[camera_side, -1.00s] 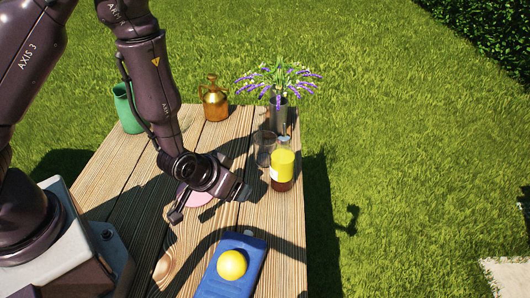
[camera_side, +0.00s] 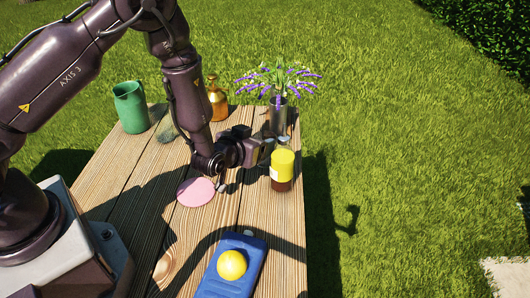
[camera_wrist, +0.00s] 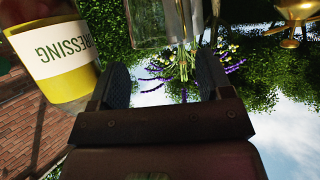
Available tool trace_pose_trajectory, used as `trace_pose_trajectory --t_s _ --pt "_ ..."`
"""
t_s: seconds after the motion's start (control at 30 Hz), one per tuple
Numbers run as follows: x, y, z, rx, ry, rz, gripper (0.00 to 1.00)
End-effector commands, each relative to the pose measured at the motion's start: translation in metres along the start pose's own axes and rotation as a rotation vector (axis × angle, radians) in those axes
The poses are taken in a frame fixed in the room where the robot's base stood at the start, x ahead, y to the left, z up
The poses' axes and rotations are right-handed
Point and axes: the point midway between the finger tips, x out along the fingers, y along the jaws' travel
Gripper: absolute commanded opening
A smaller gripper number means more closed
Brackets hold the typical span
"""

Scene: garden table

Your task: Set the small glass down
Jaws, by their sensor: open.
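In the wrist view, which is upside down, the clear glass (camera_wrist: 147,22) shows at the top, ahead of the fingers. My gripper (camera_wrist: 163,85) is open, with its two dark fingers apart and nothing seen between their tips. The bottle (camera_wrist: 60,50) is close by on the left in that view. I cannot tell whether the fingers reach around the glass.
A flower vase (camera_side: 278,117) stands just behind the glass. An amber jug (camera_side: 217,103), a green pitcher (camera_side: 131,108) and a partly hidden clear greenish vessel (camera_side: 168,130) stand farther left. A pink disc (camera_side: 196,192) lies mid-table. A yellow ball (camera_side: 231,265) rests on a blue object (camera_side: 230,284).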

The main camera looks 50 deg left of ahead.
Motion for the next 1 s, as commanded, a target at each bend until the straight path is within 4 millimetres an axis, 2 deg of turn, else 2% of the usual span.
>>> trace_pose_trajectory --t_s 0.33,0.63,0.67,0.8,0.83,0.87,1.0 --pt "0.045 0.000 0.007 -0.001 0.000 -0.002 0.72" --pt "0.051 0.000 0.007 0.000 -0.002 0.000 0.72" --pt "0.051 0.000 0.007 0.000 -0.002 0.000 0.68" --pt "0.051 0.000 0.007 0.000 -0.001 0.000 0.39" --pt "0.051 0.000 0.006 0.000 0.000 0.000 0.39" --pt "0.051 0.000 0.006 0.000 0.000 0.000 0.34" --pt "0.051 0.000 0.006 0.000 0.000 0.000 0.34"
